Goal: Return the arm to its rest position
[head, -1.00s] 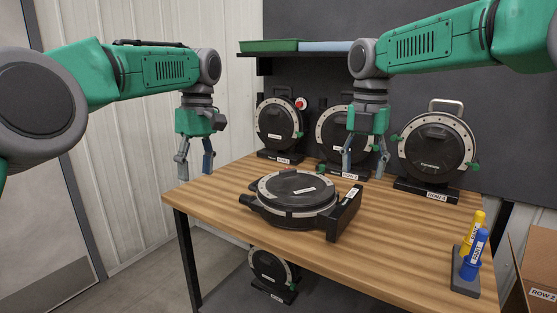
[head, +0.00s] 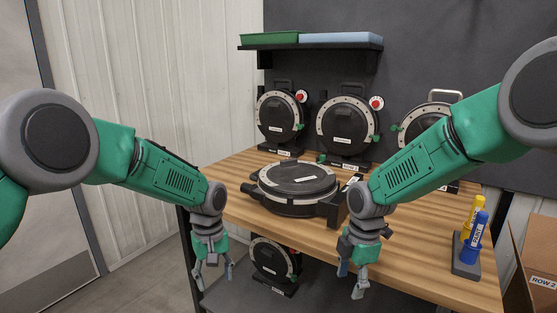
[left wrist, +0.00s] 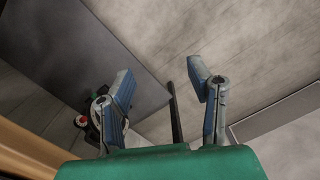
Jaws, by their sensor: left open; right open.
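My left arm reaches down, and my left gripper (head: 213,274) is open and empty in front of the table's left edge. In the left wrist view its two fingers (left wrist: 165,95) are spread apart with nothing between them. My right arm is also lowered. My right gripper (head: 350,281) is open and empty in front of the table's front edge, below the tabletop level in the picture. A black seed meter (head: 296,182) lies flat on the table, and my right arm hides part of its right end.
The wooden table (head: 420,262) stands close ahead. Upright seed meters (head: 280,118) (head: 345,126) (head: 425,118) line its back, the right one partly covered. Another meter (head: 272,258) sits on the lower shelf. Yellow and blue markers (head: 475,232) stand at right, near a cardboard box (head: 535,270).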

